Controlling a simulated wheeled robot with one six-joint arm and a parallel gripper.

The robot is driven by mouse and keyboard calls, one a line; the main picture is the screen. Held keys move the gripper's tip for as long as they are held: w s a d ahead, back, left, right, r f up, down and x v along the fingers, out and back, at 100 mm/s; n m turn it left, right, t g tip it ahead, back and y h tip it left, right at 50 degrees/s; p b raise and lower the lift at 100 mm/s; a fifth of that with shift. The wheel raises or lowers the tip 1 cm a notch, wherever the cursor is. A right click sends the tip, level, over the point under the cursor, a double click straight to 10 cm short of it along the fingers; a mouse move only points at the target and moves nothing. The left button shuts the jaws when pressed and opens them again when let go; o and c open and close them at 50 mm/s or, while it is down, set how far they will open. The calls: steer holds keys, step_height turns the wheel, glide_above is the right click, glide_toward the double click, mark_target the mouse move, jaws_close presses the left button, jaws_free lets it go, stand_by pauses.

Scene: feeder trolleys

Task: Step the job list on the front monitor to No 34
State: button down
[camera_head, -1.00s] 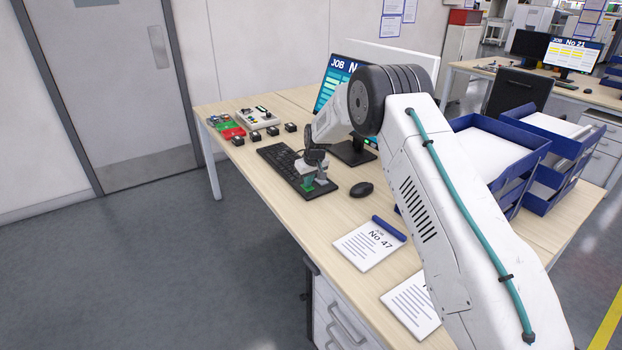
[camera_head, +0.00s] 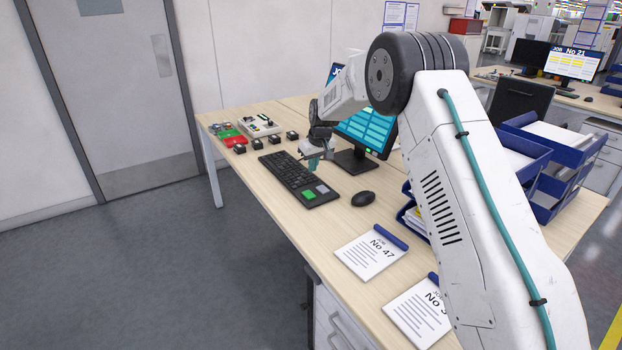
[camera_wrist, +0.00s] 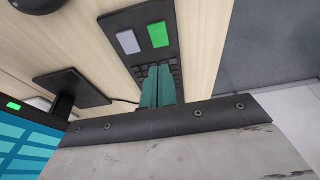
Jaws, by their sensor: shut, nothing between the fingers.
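The front monitor (camera_head: 367,131) stands on the desk with a blue screen of pale rows; its job number is hidden behind my arm. It also shows at the left edge of the wrist view (camera_wrist: 22,150). The black keyboard (camera_head: 285,168) lies in front of it. At its near end are a green key (camera_head: 308,195) and a grey key (camera_head: 322,189); in the wrist view the green key (camera_wrist: 158,34) and grey key (camera_wrist: 128,41) lie beyond my fingertips. My gripper (camera_head: 314,164) is shut and empty, over the keyboard's monitor side. Contact with it cannot be told.
A black mouse (camera_head: 363,198) lies right of the keyboard. Job sheets, one reading No 47 (camera_head: 371,256), lie nearer. Blue trays (camera_head: 545,150) stand at the right. Small black blocks (camera_head: 257,144) and a control box (camera_head: 259,126) sit at the far left. A back monitor (camera_head: 573,63) reads No 21.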

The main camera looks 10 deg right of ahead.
steer(key=v, duration=0.2)
steer(key=shift+r, duration=0.25)
stand_by(1.1)
